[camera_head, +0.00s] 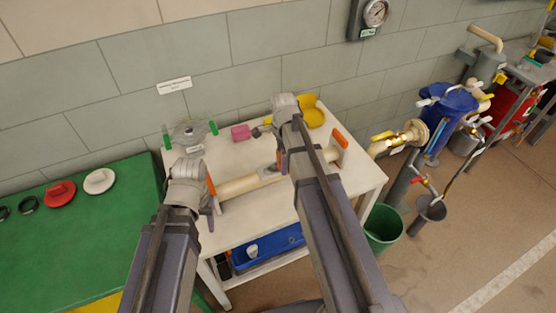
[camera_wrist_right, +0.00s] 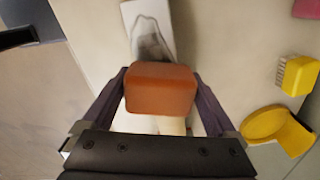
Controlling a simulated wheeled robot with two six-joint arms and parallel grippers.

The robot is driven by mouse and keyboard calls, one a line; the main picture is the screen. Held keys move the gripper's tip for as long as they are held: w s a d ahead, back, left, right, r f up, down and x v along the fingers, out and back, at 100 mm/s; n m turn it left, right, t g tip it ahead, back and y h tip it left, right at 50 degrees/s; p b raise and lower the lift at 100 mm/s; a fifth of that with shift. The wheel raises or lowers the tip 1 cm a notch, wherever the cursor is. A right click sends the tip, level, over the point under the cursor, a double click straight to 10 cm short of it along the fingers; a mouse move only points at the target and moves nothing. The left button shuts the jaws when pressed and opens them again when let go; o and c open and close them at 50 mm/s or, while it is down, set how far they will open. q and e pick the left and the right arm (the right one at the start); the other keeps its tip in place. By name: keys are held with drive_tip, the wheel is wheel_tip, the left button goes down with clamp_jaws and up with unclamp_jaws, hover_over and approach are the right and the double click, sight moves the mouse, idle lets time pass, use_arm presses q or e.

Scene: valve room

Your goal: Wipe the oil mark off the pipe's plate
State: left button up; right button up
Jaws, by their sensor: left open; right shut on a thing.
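The cream pipe (camera_head: 238,186) lies across the white table between orange end supports. Its pale plate (camera_head: 268,174) sits mid-pipe, partly hidden by my right arm; in the right wrist view the plate (camera_wrist_right: 137,17) carries a grey, smeared oil mark (camera_wrist_right: 150,42). My right gripper (camera_head: 281,163) is shut on a reddish-brown block (camera_wrist_right: 160,88). In the wrist view the block is just below the mark and covers the plate's lower part; I cannot tell whether it touches. My left gripper (camera_head: 214,212) is open and empty beside the pipe's left end.
The white table (camera_head: 352,178) also holds a pink block (camera_head: 240,132), a yellow scoop-like thing (camera_head: 313,114) and a grey fitting (camera_head: 189,134) at the back. A green table (camera_head: 60,240) with discs stands left. A green bucket (camera_head: 383,228) stands on the floor right.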

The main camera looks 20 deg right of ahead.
drive_tip(key=shift+d, duration=0.75)
drive_tip(key=shift+w+d, duration=0.15)
drive_tip(key=shift+d, duration=0.7)
drive_tip(key=shift+w+d, duration=0.1)
drive_tip(key=shift+d, duration=0.75)
wheel_tip(320, 180, up, 6)
drive_tip(key=p, duration=0.6)
wheel_tip(320, 180, up, 3)
drive_tip(key=p, duration=0.3)
